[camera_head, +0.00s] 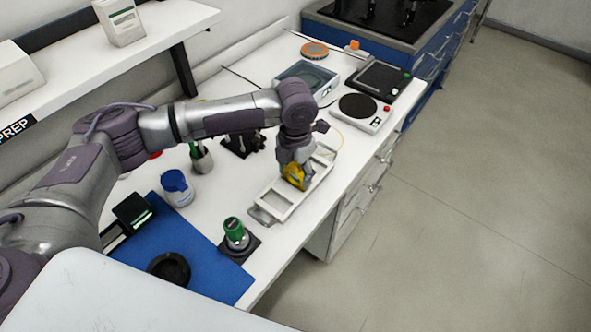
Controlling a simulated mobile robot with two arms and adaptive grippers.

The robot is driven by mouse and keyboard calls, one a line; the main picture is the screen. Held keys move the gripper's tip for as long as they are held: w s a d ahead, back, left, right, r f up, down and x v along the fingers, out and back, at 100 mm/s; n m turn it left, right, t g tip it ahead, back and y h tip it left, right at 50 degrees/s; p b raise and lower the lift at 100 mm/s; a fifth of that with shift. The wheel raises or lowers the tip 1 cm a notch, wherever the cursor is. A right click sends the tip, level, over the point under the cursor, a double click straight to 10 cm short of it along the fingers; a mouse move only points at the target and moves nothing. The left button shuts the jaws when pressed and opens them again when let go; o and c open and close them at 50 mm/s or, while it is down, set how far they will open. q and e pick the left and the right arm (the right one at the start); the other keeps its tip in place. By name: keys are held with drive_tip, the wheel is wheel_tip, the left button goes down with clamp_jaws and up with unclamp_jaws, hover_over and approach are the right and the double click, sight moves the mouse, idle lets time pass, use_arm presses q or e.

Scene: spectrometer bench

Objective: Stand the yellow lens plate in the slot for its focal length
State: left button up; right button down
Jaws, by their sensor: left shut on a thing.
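The yellow lens plate (293,177) is in the jaws of my left gripper (294,167), which is shut on it. Gripper and plate are over the white slotted rack (272,204) near the front edge of the bench. The plate looks roughly upright. I cannot tell whether it is inside a slot or just above one. The gripper hides part of the plate and the rack's middle, and slot labels are too small to read. My right gripper is not in view.
A green-topped device (235,231) stands just left of the rack's near end. A blue mat (205,262), a blue-lidded jar (177,187) and a hotplate (358,106) are also on the bench. A shelf (160,30) overhangs the back left.

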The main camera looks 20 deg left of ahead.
use_arm(q)
drive_tip(key=o, duration=1.2)
drive_tip(key=shift+f, duration=0.15)
wheel_tip(320, 180, up, 12)
drive_tip(key=shift+r+b, duration=0.2)
drive_tip(key=shift+b, duration=1)
